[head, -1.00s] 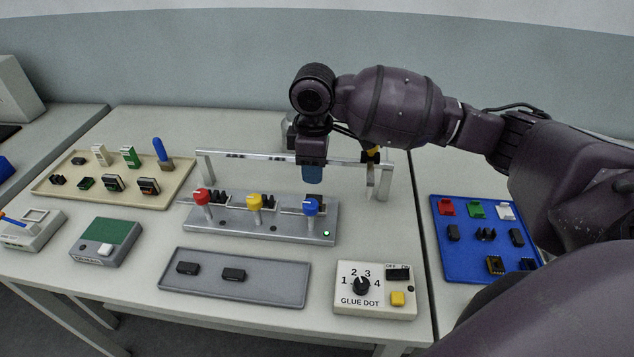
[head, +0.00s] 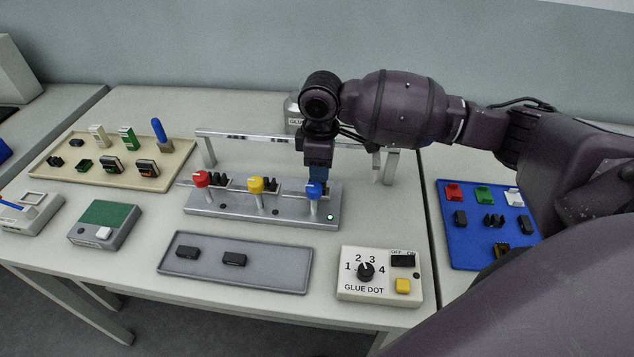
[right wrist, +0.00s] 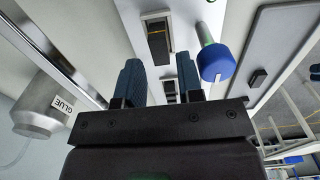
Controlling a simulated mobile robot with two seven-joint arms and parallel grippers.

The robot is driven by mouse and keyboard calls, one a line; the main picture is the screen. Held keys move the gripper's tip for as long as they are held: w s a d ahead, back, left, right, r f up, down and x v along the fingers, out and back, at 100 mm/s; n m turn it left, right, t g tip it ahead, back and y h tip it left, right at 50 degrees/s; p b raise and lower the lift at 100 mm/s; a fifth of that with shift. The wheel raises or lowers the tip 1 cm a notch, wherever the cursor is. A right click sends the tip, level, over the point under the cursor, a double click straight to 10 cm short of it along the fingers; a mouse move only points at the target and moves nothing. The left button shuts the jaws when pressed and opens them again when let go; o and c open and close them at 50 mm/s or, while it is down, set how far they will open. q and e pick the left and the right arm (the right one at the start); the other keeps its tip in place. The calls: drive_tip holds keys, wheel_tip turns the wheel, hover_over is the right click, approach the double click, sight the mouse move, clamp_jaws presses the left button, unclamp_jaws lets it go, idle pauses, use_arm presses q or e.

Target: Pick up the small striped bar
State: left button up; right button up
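My right gripper (head: 317,178) points down over the right end of the grey fixture (head: 250,212), right behind the blue knob (head: 314,188). In the right wrist view its two dark blue fingers (right wrist: 160,82) are apart, with a gap between them. A dark block with a thin orange line across it (right wrist: 157,42) sits in a pale holder beyond the fingertips; it may be the striped bar, but I cannot be sure. Another small dark part (right wrist: 170,90) shows between the fingers, partly hidden. The blue knob (right wrist: 216,62) is beside the right finger. My left gripper is not in view.
A metal rail (head: 250,134) runs behind the fixture, with a glue container (right wrist: 38,105) behind. A grey tray (head: 275,279) with two black blocks and a GLUE DOT box (head: 380,290) stand in front. A beige tray (head: 180,177) is left, a blue tray (head: 470,255) right.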

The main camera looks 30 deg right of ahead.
wheel_tip(320, 180, down, 4)
drive_tip(key=shift+d+r, duration=0.15)
drive_tip(key=shift+r, duration=0.1)
drive_tip(key=shift+c, duration=0.3)
clamp_jaws()
drive_tip(key=shift+r, duration=0.1)
